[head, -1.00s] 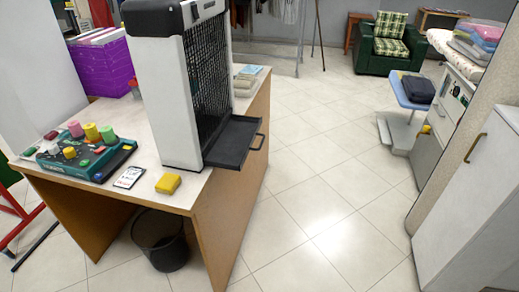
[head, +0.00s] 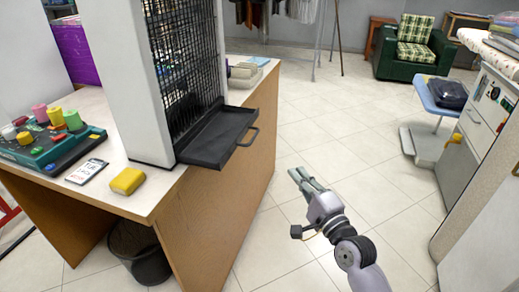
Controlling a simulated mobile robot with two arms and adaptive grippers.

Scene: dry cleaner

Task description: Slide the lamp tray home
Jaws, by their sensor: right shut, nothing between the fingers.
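The lamp tray (head: 222,137) is a dark, shallow tray with a handle (head: 253,135) on its outer end. It sticks out from the bottom of the tall white unit (head: 123,75) with a black mesh side, past the desk's right edge. My right gripper (head: 302,179) is shut and empty. It is in front of and to the right of the tray handle in the picture, apart from it, over the floor. My left gripper is not in view.
The wooden desk (head: 225,215) carries the unit, a yellow sponge (head: 127,181), a card (head: 87,171) and a teal board with coloured spools (head: 55,145). A black bin (head: 140,253) stands below. A white cabinet (head: 485,240) is at right. Floor between is clear.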

